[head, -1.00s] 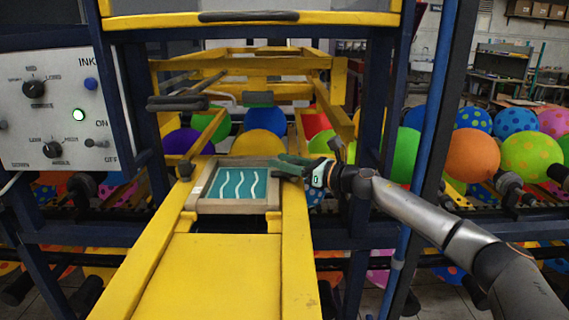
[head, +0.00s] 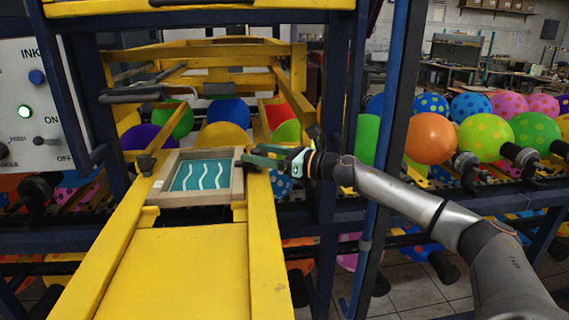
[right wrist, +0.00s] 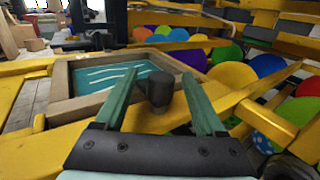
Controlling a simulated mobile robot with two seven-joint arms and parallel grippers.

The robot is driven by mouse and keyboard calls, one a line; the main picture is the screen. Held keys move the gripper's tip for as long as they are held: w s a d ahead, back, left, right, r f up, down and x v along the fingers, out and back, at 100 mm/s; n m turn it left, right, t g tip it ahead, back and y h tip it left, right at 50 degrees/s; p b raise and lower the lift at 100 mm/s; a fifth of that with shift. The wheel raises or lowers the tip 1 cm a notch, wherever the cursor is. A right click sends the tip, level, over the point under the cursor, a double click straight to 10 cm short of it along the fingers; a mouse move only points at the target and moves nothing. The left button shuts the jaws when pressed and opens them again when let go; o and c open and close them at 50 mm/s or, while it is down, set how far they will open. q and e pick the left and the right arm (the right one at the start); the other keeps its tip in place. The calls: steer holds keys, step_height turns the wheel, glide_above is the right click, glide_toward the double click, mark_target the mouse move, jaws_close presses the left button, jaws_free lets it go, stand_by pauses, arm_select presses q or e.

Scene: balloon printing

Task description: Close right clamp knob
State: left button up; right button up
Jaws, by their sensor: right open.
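The right clamp knob (right wrist: 160,92) is a dark, short cylinder on the yellow rail beside the wooden frame. In the right wrist view it stands between the two green fingers of my right gripper (right wrist: 158,78), with visible space beside it. My right gripper is open; I cannot tell whether either finger touches the knob. In the head view my right gripper (head: 264,157) is at the frame's right edge and largely hides this knob. The wooden frame (head: 238,185) holds a teal screen (head: 203,174) with white wavy lines. The left clamp knob (head: 145,163) is on the left rail.
A blue upright post (head: 395,130) stands close to my right arm. Yellow bars (head: 200,55) are behind the frame. Several balloons (head: 432,138) line the back and right. The yellow panel (head: 180,265) in front is clear.

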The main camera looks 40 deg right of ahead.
arm_select(q)
steer(key=w+d+f+h+b, duration=0.1)
steer(key=d+f+b, duration=0.2)
steer(key=f+b, duration=0.2)
steer(key=b, duration=0.2)
steer(key=shift+w+d+m+b, duration=0.25)
steer(key=shift+w+m+b, duration=0.05)
steer(key=shift+w+m, duration=0.1)
arm_select(e)
steer(key=v, duration=0.8)
steer(key=shift+s, duration=0.3)
